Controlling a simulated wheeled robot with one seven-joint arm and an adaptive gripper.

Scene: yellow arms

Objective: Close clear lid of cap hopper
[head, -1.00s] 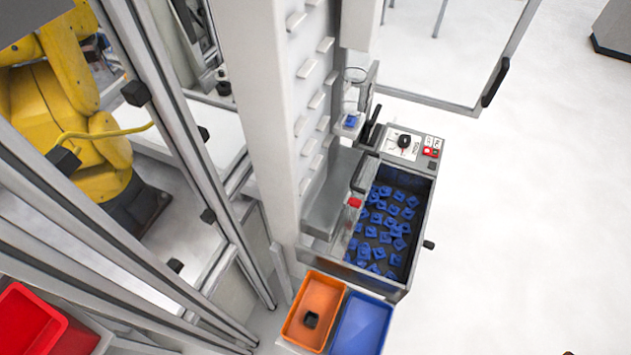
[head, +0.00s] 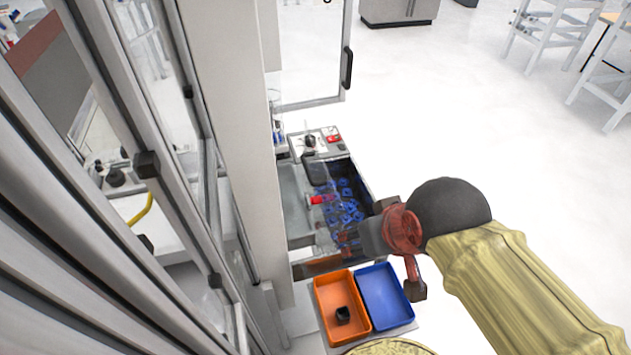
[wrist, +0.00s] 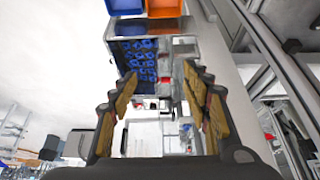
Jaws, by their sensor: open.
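The cap hopper (head: 365,180) is a grey box with blue caps (head: 343,190) inside, near the middle of the head view. Its clear lid (head: 324,216), with a red piece (head: 318,199) on it, appears to stand raised along the hopper's left side. Its exact angle is hard to tell. My gripper (head: 368,238) is over the hopper's near right corner, partly hidden by my wrist. In the wrist view my gripper (wrist: 160,82) has its fingers spread with nothing held. The hopper (wrist: 112,60) with its caps (wrist: 138,58) lies beyond them.
An orange bin (head: 335,290) holding a dark object (head: 343,315) and a blue bin (head: 385,295) stand at the hopper's near end. A tall pale column (head: 230,120) and metal framing are on the left. A control panel (head: 315,140) is at the far end. Open floor lies right.

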